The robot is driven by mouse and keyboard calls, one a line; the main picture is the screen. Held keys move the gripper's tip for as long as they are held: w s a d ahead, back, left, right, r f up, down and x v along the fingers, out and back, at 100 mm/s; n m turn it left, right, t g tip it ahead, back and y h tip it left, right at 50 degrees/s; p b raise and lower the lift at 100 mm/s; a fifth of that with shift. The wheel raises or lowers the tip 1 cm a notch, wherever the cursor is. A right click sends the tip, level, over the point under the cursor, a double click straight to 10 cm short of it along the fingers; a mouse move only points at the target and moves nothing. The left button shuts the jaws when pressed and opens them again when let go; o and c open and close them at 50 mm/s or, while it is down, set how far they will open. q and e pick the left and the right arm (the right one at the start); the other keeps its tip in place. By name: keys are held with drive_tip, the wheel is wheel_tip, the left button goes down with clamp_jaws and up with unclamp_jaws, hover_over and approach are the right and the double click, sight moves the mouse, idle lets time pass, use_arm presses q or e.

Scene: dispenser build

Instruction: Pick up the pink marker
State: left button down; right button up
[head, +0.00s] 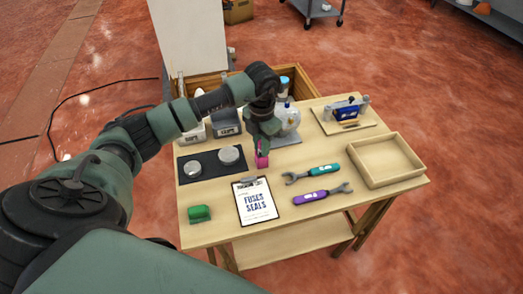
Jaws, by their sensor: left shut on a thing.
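A small pink marker (262,160) is held at the tip of my left gripper (261,147), above the middle of the wooden table, just behind the clipboard. My left gripper points down and is shut on the marker. Its fingers are small in this view, and the upper part of the marker is hidden between them. I cannot tell whether the marker's lower end touches the table. My right gripper does not show.
A clipboard (255,201), teal wrench (312,173), purple wrench (322,194) and green block (199,213) lie in front. A dark mat (213,176) bears two round tins. An empty wooden tray (384,160) stands right. A dispenser (288,117) and bins stand behind.

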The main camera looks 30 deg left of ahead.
use_arm(q)
drive_tip(key=shift+r, duration=0.1)
drive_tip(key=shift+r, duration=0.25)
wheel_tip(320, 180, up, 19)
drive_tip(key=shift+r, duration=0.2)
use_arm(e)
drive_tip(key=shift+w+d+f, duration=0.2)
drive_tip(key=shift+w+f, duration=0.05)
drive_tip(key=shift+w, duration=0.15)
